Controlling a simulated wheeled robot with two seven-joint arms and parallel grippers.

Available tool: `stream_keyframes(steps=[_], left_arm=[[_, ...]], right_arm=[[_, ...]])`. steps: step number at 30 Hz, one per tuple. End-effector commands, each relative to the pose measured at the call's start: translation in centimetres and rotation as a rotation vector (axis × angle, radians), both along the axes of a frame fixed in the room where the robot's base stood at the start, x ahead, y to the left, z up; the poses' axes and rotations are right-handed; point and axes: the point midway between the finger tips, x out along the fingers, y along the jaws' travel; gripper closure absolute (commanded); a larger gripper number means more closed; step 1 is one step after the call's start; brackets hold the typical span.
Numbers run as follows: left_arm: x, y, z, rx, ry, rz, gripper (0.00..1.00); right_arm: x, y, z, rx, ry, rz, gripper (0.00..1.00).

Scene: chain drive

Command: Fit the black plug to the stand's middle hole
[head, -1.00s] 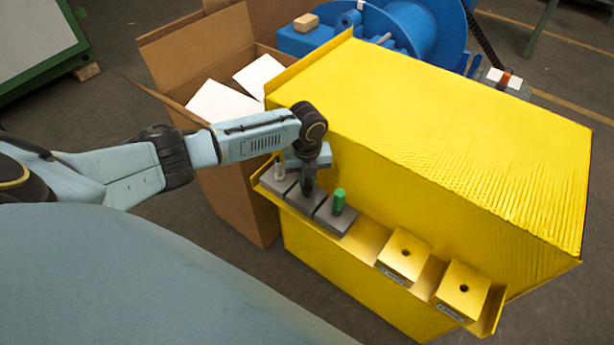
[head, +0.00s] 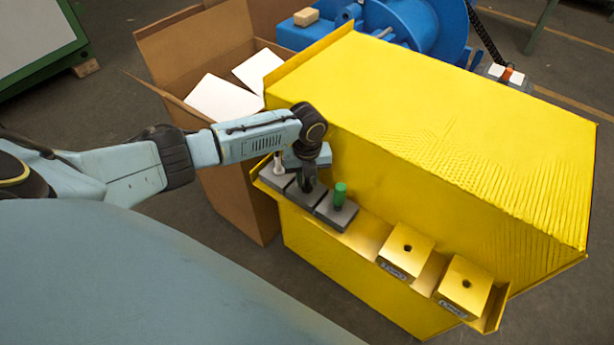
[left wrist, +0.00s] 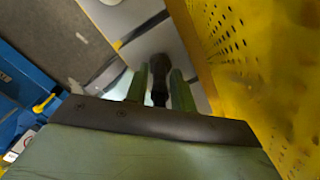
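The stand is a row of three grey blocks (head: 336,215) on the yellow ledge. A pale plug (head: 278,163) stands upright on its left block, a green plug (head: 340,194) on its right block. My left gripper (head: 308,172) is over the middle block (head: 303,196), pointing down. It is shut on the black plug (left wrist: 160,72), which lies between the two greenish fingers in the left wrist view. The plug's lower end meets or nearly meets the middle block; the hole is hidden, so I cannot tell how deep it sits. My right gripper is not in view.
The tall yellow housing (head: 450,130) rises just behind the ledge. Two yellow blocks with holes (head: 407,250) (head: 464,284) sit further right on the ledge. An open cardboard box (head: 222,160) stands left, behind my arm. A blue drum (head: 405,30) is at the back.

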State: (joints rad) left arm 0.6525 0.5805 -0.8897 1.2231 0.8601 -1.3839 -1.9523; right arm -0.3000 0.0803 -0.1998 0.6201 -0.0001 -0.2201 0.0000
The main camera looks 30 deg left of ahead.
Motion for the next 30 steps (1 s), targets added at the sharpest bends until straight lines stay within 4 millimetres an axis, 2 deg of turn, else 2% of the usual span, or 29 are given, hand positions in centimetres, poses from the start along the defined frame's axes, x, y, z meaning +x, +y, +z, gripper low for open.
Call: stream_keyframes(steps=[1,3,14,17,27,30], left_arm=[[0.0,0.0,0.1,0.0,0.0,0.0,0.69],[0.0,0.0,0.1,0.0,0.0,0.0,0.59],[0.0,0.0,0.6,0.0,-0.001,0.001,0.59],[0.1,0.1,2.0,0.0,-0.003,0.001,0.59],[0.1,0.1,9.5,0.0,-0.005,0.0,0.59],[0.0,0.0,11.2,-0.001,-0.004,-0.001,0.59]], right_arm=[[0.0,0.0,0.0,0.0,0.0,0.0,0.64],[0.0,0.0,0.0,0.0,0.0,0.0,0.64],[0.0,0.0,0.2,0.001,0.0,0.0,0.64],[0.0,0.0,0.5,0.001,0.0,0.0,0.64],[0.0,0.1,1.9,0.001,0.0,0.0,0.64],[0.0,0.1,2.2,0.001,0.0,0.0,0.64]])
